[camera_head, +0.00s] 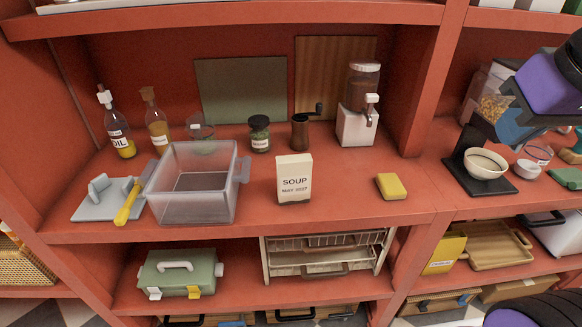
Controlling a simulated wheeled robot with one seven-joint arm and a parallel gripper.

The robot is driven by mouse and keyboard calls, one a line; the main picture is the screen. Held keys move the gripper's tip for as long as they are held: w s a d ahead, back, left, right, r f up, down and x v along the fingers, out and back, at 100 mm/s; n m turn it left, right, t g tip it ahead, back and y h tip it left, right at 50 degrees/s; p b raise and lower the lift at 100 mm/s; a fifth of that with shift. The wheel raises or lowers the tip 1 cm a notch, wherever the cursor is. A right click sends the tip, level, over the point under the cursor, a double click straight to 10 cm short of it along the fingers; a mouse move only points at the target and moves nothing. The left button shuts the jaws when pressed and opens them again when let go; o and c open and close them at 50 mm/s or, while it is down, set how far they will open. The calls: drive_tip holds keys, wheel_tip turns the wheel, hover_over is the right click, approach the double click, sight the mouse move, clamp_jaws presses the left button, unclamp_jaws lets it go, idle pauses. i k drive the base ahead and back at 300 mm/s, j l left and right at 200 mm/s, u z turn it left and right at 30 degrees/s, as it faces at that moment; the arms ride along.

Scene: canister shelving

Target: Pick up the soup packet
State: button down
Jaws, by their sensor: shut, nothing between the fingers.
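The soup packet (294,181) is a small cream-white upright box marked "SOUP MAY 2027". It stands near the front edge of the middle shelf, right of the clear plastic bin and left of the yellow sponge. My gripper (478,128) is at the far right of the head view, over the right-hand bay near a white bowl. It is well apart from the packet. Nothing covers the packet's front.
A clear bin (192,207) stands left of the packet, and a yellow sponge (391,186) lies to its right. A pepper grinder (300,133), a spice jar (260,134) and a white dispenser (358,125) stand behind. A red upright divider (432,90) separates the bays.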

sight(293, 172)
drive_tip(key=i+j+u, duration=0.1)
drive_tip(key=j, duration=0.25)
drive_tip(key=i+j+u, duration=0.1)
drive_tip(key=j, duration=0.3)
drive_tip(key=i+j, duration=0.1)
drive_tip(key=j, duration=0.25)
drive_tip(key=i+j+u, duration=0.15)
drive_tip(key=j, duration=0.2)
drive_tip(key=j+u, duration=0.1)
drive_tip(key=j, duration=0.25)
drive_tip(key=i, duration=0.05)
